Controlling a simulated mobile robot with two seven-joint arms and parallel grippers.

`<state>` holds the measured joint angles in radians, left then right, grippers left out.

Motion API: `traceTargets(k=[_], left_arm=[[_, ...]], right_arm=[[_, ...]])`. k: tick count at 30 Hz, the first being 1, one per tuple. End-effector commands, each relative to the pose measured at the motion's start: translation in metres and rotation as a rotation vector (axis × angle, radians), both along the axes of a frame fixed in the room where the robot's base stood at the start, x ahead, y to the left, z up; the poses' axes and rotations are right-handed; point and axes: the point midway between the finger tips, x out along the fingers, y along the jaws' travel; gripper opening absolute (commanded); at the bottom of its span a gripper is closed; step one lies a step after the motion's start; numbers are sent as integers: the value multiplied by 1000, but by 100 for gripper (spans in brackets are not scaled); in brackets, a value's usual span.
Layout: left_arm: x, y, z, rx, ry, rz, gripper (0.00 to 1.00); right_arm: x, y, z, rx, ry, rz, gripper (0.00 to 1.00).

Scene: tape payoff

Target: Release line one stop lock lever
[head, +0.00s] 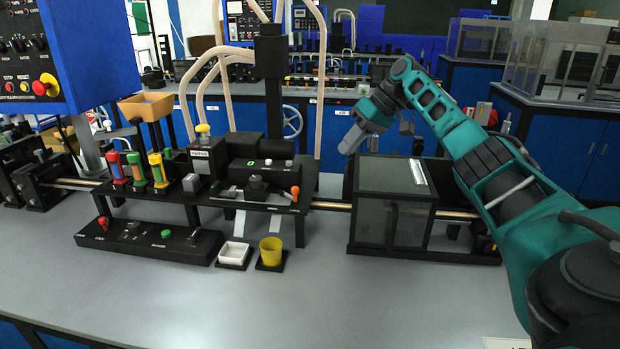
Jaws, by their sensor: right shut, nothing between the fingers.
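A small orange-handled lever (295,193) stands at the right end of the black machine deck (262,205). A red-handled lever (103,223) stands at the left end of the low black control panel (150,243) in front. The labels are too small to tell which of these is the line one stop lock lever. My right gripper (348,146) is shut and empty. It hangs in the air above the left end of the clear-sided box (395,222), right of and higher than the orange lever, touching neither lever. My left gripper is not in view.
Red, green and yellow handles (136,168) stand upright on the deck's left. A white tray (233,253) and yellow cup (271,250) sit in front of the deck. A blue control box (95,60) hangs upper left. The grey tabletop (300,310) is clear in front.

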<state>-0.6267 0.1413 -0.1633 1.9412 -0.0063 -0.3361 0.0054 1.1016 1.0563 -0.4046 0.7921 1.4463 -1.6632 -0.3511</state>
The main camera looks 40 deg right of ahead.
Motion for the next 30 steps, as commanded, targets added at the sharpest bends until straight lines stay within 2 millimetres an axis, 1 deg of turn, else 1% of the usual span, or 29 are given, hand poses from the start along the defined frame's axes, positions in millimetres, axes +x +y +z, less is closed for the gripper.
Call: traceTargets(k=[5, 8, 11, 22, 24, 30], left_arm=[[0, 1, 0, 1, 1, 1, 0], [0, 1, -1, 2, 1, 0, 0], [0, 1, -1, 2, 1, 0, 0], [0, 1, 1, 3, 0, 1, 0], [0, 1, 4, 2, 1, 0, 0], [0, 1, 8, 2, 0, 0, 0]], right_arm=[[1, 1, -2, 0, 1, 0, 0], [4, 4, -9, 1, 2, 1, 0], [10, 10, -21, 1, 3, 2, 0], [44, 43, -85, 2, 4, 2, 0], [45, 50, -81, -4, 0, 3, 0], [47, 70, -83, -1, 2, 1, 0]])
